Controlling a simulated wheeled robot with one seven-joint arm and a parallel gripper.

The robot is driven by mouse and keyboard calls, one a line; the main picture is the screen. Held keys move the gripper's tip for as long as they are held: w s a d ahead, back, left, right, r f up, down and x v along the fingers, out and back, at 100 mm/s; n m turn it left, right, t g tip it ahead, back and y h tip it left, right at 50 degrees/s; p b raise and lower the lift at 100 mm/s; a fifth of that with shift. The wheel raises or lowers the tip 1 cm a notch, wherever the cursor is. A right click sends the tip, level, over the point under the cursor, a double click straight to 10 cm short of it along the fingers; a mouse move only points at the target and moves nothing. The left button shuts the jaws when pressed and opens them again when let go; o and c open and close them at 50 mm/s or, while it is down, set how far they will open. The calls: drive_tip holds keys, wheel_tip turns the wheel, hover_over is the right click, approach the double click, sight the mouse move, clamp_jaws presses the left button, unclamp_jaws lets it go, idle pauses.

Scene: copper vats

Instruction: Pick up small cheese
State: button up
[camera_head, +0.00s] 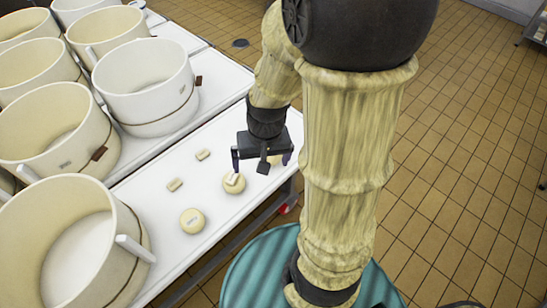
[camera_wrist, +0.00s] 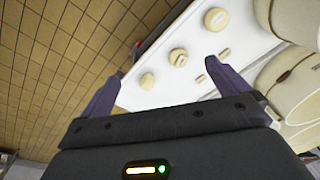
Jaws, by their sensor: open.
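Two small oblong pale cheeses lie on the white table (camera_head: 140,185), one nearer (camera_head: 175,184) and one farther back (camera_head: 203,155). A third small piece (camera_head: 232,178) appears to sit on top of a round cheese (camera_head: 234,183); it also shows in the wrist view (camera_wrist: 180,59). One small cheese (camera_wrist: 201,79) shows near the right finger in the wrist view. My gripper (camera_head: 261,164) is open and empty above the table's right part, its fingers (camera_wrist: 165,68) spread apart. It is to the right of the small cheeses in the head view.
Another round cheese (camera_head: 192,221) lies toward the table's front; a third (camera_head: 278,158) is partly hidden behind my gripper. Large cream and white pots (camera_head: 145,85) crowd the left. The table's right edge drops to a brown tiled floor (camera_head: 460,150).

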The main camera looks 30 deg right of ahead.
wheel_tip(320, 180, down, 15)
drive_tip(key=w+d+m+g+y+b, duration=0.2)
drive_tip(key=m+y+b, duration=0.3)
drive_tip(key=m+b, duration=0.2)
drive_tip(key=m+t+y+b, duration=0.1)
drive_tip(key=m+t+b, duration=1.55)
drive_tip(key=m, duration=0.75)
approach(279, 158)
drive_tip(key=s+d+t+p, duration=0.1)
drive_tip(key=s+p, duration=0.1)
drive_tip(key=s, duration=0.1)
drive_tip(key=shift+w+f, duration=0.2)
drive_tip(key=shift+w+a, duration=0.1)
drive_tip(key=b+x, duration=0.1)
drive_tip(key=x, duration=1)
drive_tip(key=shift+w+a+r+b, duration=0.1)
drive_tip(key=shift+a+b, duration=0.05)
drive_tip(key=shift+b, duration=0.15)
